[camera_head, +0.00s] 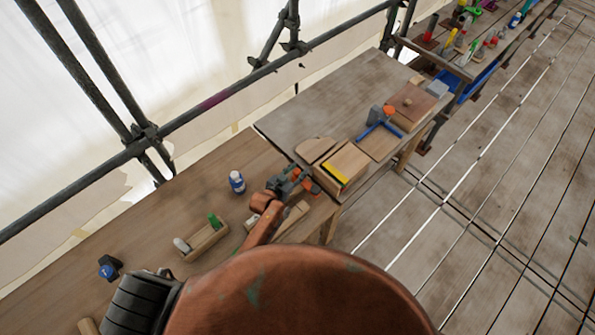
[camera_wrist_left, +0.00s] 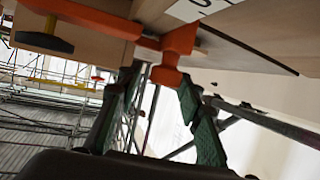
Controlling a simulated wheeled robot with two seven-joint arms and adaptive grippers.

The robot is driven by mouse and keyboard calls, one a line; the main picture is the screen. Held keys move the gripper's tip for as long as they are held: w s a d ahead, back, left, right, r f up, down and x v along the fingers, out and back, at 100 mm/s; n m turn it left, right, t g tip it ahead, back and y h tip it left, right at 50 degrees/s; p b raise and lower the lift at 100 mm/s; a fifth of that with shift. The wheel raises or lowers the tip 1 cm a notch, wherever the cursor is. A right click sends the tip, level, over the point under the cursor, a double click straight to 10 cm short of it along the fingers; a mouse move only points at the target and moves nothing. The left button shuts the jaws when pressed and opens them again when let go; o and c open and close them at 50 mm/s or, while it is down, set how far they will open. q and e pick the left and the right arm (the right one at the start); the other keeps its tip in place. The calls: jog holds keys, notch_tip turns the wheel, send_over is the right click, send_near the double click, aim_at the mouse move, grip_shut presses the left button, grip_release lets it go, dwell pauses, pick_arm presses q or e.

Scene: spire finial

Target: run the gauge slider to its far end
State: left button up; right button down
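My left gripper (camera_head: 290,182) is over the front edge of the near bench, beside a wooden box with a yellow strip (camera_head: 336,174). In the left wrist view its two greenish fingers (camera_wrist_left: 160,78) stand apart, on either side of the lower end of an orange part (camera_wrist_left: 175,52). I cannot tell whether both fingers touch it. The orange part sits against a wooden board (camera_wrist_left: 270,32) with a white marked plate (camera_wrist_left: 195,8) and a dark slot or edge line. The gauge slider cannot be told apart for certain; the orange part may be it. My right gripper is not in view.
On the near bench (camera_head: 150,215) are a blue-and-white bottle (camera_head: 237,182), a small wooden tray (camera_head: 205,241) and a dark blue item (camera_head: 109,267). Farther off, a blue clamp (camera_head: 380,127) lies by a wooden box (camera_head: 410,103). Scaffold poles (camera_head: 215,98) line the left; plank floor lies right.

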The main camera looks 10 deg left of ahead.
pick_arm(q)
jog(key=shift+o, duration=0.6)
jog(key=shift+a+f, duration=0.1)
jog(key=shift+s+a, duration=0.1)
jog(key=shift+s, duration=0.15)
jog(key=v, duration=1.1)
jog(key=shift+s+a+r, duration=0.1)
jog(key=shift+s+r, duration=0.15)
